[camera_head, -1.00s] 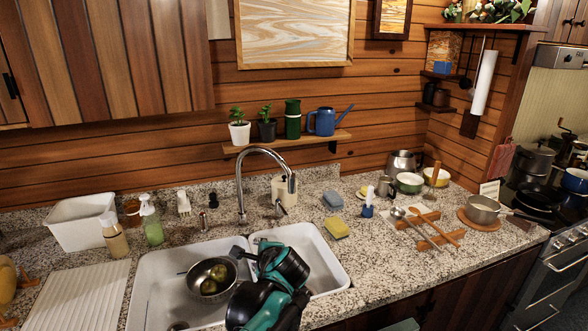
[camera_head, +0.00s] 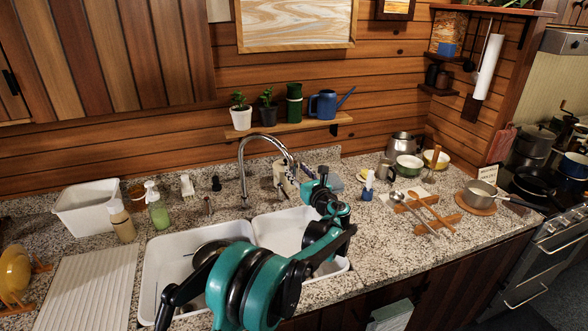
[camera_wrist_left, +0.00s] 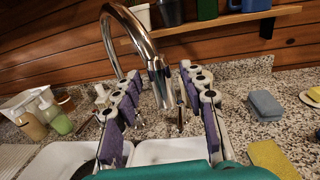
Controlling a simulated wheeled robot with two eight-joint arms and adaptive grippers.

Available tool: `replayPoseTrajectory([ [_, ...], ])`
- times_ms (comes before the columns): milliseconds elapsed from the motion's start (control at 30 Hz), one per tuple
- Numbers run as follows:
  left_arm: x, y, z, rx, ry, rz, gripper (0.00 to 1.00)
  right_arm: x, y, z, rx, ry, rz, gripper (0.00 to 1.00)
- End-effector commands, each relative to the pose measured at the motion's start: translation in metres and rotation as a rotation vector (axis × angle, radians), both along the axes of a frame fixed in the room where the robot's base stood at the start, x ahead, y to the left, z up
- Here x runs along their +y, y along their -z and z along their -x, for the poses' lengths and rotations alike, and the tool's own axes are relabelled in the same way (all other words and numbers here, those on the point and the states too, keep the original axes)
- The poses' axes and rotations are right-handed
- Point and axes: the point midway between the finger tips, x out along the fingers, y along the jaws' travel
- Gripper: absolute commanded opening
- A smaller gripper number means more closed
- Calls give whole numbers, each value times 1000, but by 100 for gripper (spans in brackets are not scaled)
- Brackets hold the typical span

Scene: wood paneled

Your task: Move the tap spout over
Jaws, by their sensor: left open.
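The chrome tap (camera_head: 242,172) stands behind the double sink, its curved spout arching to the right and forward. The spout also shows in the left wrist view (camera_wrist_left: 134,32), with its downturned end between my finger pads. My left gripper (camera_head: 293,178) is at the spout's end; in the wrist view its fingers (camera_wrist_left: 160,90) are apart, one on each side of the spout. I cannot tell whether either pad touches it. My right gripper is not in view.
The white sink (camera_head: 160,262) has two basins; a metal bowl (camera_head: 205,250) in the left one is partly hidden by my arm. A soap bottle (camera_head: 157,208) stands left of the tap. A blue sponge (camera_wrist_left: 265,105) and a yellow sponge (camera_wrist_left: 272,158) lie to the right.

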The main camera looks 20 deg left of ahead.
Motion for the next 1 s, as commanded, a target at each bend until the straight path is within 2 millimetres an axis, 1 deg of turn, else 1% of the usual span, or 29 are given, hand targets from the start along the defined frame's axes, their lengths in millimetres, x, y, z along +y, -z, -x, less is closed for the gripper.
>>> replayPoseTrajectory([
  [33, 6, 1, -6, -1, -2, 1, 42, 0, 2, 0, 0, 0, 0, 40],
  [200, 16, 0, -18, -1, 0, 2, 42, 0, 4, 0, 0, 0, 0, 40],
  [500, 18, 0, -21, -1, 0, 2, 42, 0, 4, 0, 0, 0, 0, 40],
  [533, 18, 0, -21, -1, 0, 2, 37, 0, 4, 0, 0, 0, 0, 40],
  [567, 18, 0, -21, -1, 0, 2, 29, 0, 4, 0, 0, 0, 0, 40],
  [600, 18, 0, -20, -1, 0, 2, 18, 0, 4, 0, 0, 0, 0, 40],
  [667, 18, 0, -20, -1, 0, 2, 2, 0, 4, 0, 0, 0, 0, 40],
  [700, 17, 0, -20, -1, 0, 2, 0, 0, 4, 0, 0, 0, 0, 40],
  [867, 17, 0, -20, -1, 1, 2, 0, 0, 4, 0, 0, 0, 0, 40],
  [1000, 19, -1, -16, 0, 16, 2, 0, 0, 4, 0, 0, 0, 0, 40],
])
